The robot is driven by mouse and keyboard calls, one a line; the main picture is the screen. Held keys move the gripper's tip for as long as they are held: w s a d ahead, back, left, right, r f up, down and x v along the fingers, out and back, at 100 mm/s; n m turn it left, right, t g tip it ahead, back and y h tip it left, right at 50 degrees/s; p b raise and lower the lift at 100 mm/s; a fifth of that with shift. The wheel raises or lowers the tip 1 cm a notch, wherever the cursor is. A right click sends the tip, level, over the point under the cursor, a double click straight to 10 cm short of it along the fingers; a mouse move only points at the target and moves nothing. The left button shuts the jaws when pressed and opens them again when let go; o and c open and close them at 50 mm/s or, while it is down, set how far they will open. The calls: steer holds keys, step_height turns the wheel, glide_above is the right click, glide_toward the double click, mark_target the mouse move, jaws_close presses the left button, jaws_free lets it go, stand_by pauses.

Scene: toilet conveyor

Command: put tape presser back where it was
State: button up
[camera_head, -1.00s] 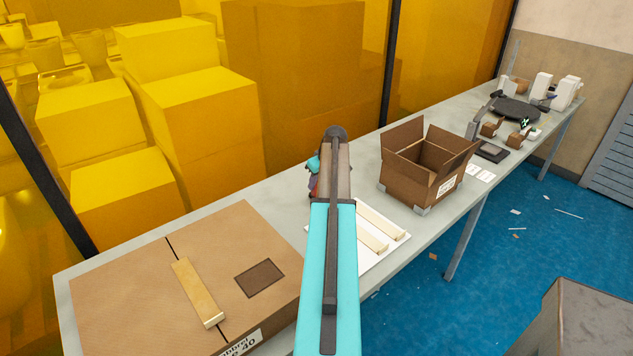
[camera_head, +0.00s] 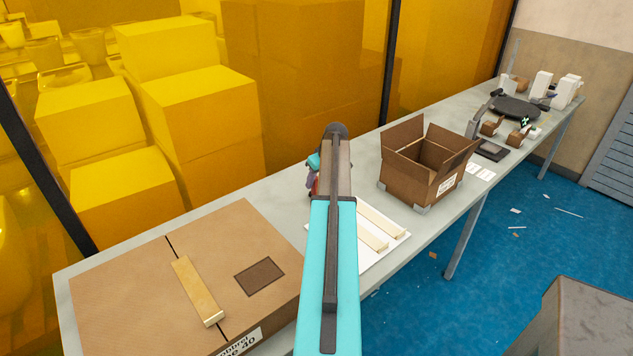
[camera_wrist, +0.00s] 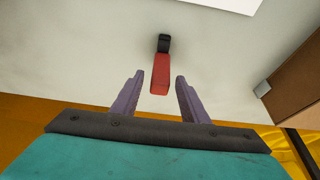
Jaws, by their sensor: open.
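A small red tool with a black end (camera_wrist: 160,72), which looks like the tape presser, lies on the grey table (camera_wrist: 80,60). In the wrist view it points away from my gripper (camera_wrist: 159,79), and its red end reaches between the two purple fingers. The fingers are open, with a gap on each side of the red part. Whether they are at its height I cannot tell. In the head view my arm hides most of the gripper and tool; a bit of red shows beside the arm.
A large flat carton (camera_head: 140,270) with a wooden strip (camera_head: 198,291) on it is at the near left. A white sheet with wooden strips (camera_head: 381,221) lies right of my arm. An open box (camera_head: 421,187) stands farther right. Several items crowd the table's far end.

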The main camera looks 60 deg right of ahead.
steer(key=b+v, duration=0.2)
steer(key=v, duration=0.9)
steer(key=shift+r, duration=0.25)
stand_by(0.6)
